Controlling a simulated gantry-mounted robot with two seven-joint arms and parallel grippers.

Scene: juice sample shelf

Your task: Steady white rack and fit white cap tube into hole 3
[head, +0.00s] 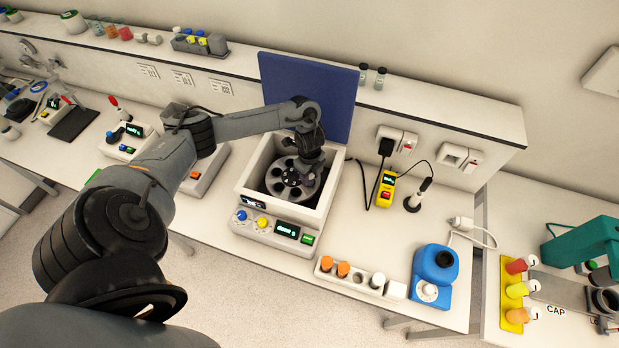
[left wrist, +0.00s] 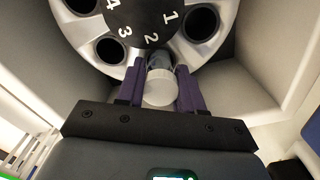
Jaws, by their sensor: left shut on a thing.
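My left gripper (head: 308,178) reaches down into the open centrifuge (head: 245,190), over the right side of its grey rotor (head: 290,207). In the left wrist view, the purple fingers of my left gripper (left wrist: 160,88) are shut on the white cap tube (left wrist: 159,90). The tube is at the rotor (left wrist: 120,72) by the number 2, with dark open holes on either side. How deep the tube sits is hidden by its cap. My right gripper is not in view.
The blue lid (head: 320,90) stands open behind the bowl. The centrifuge walls closely surround my left gripper.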

